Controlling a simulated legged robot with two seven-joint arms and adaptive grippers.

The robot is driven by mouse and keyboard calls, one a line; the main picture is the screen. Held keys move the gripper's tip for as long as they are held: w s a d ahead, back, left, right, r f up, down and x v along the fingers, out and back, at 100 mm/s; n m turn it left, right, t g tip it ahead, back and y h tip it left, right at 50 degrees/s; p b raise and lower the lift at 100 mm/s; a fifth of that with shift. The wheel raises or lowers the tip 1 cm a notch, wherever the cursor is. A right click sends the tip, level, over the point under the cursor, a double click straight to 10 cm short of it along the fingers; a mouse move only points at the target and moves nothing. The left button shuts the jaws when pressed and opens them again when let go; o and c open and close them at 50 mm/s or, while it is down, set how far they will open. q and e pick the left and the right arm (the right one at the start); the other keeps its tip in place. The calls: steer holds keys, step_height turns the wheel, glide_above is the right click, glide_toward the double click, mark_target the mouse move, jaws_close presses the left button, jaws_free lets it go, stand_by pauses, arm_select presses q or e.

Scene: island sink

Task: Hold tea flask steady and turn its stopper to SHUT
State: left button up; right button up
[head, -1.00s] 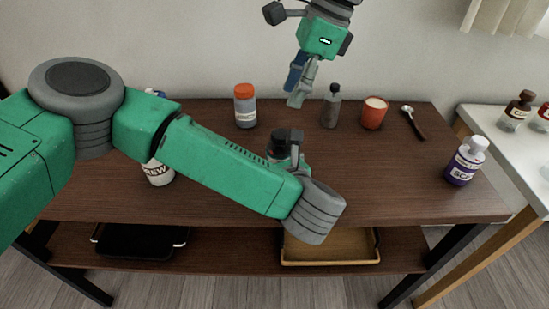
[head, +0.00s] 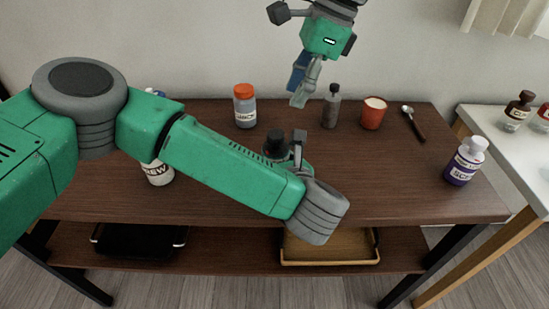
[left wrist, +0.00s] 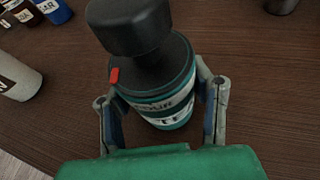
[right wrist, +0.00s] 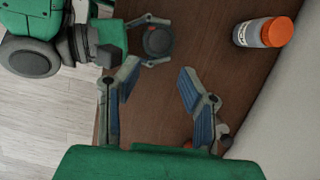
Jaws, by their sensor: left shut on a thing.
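The tea flask has a teal body with a partly readable label and a dark, wide stopper. In the head view its stopper (head: 276,141) shows just behind my left forearm, which hides the lower body. In the left wrist view the flask (left wrist: 165,108) stands between the fingers of my left gripper (left wrist: 160,86), which is shut on its body. A red mark (left wrist: 115,76) shows on the collar below the stopper (left wrist: 130,25). My right gripper (head: 299,98) hangs behind and above the flask. In the right wrist view its fingers (right wrist: 158,76) are apart and empty, with the stopper (right wrist: 158,41) beyond them.
An orange-capped jar (head: 245,108), a dark-capped grey bottle (head: 331,108) and a red cup (head: 373,114) stand along the table's back. A spoon (head: 414,124) lies to their right. A purple-labelled bottle (head: 464,163) stands at the right end. A white-labelled bottle (head: 158,172) is partly behind my left arm.

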mark_target(284, 132)
steer(key=shift+d, duration=0.75)
steer(key=o, duration=0.4)
steer(key=shift+a, duration=0.25)
steer(key=a+f+n+h, duration=0.1)
steer(key=f+n, duration=0.2)
steer(key=a+f+n+h, duration=0.1)
steer(key=f+n, duration=0.2)
steer(key=a+f+n+h, duration=0.1)
steer(key=f+n+h, duration=0.1)
steer(key=f+n, duration=0.1)
steer(key=shift+s+n+t, duration=0.3)
steer(key=c, duration=1.1)
